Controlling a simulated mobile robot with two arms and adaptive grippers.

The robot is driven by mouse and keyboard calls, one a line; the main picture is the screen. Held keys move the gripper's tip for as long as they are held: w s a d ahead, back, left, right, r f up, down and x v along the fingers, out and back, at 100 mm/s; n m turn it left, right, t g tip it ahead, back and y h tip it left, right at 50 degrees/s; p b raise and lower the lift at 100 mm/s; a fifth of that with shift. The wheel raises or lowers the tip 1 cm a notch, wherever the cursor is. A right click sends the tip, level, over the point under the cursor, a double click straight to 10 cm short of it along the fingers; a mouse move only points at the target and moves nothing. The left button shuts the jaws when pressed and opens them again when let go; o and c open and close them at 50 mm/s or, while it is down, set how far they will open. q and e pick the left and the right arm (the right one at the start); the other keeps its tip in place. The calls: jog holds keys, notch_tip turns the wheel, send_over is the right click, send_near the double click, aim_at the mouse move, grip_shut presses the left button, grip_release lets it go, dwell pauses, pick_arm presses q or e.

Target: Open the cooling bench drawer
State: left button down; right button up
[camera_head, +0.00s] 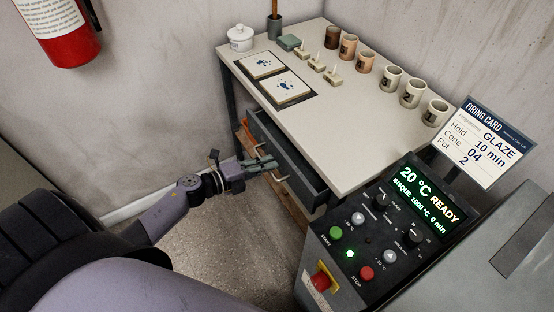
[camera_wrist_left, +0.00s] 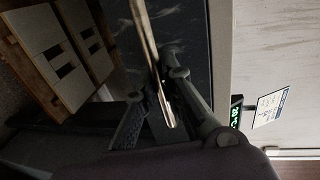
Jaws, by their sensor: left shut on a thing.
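The cooling bench (camera_head: 330,112) has a pale top, and its dark drawer (camera_head: 306,178) stands partly pulled out from under the front edge, with a strip of its inside showing. A metal bar handle (camera_head: 283,177) runs along the drawer front. My left gripper (camera_head: 263,165) is at the drawer front, shut on the handle. In the left wrist view the handle (camera_wrist_left: 146,35) runs down between the fingers of my left gripper (camera_wrist_left: 160,105), beside the dark drawer front. My right gripper is not in view.
Several cups (camera_head: 391,78), a white lidded jar (camera_head: 240,37) and two tiles (camera_head: 287,87) stand on the bench. A kiln control panel (camera_head: 375,235) with a firing card (camera_head: 485,140) is at right. A wooden crate-like thing (camera_wrist_left: 35,50) is below the drawer. Floor (camera_head: 225,245) in front is clear.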

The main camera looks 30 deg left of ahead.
pick_arm(q)
jog(key=f+v, duration=0.2)
jog(key=v, duration=0.8)
jog(key=f+p+v, duration=0.1)
jog(key=f+v, duration=0.1)
jog(key=v, duration=0.8)
jog(key=shift+s+a, duration=0.45)
jog(key=shift+s, duration=0.1)
jog(key=c, duration=1.7)
grip_release()
jog(key=v, duration=1.2)
jog(key=shift+w, duration=0.1)
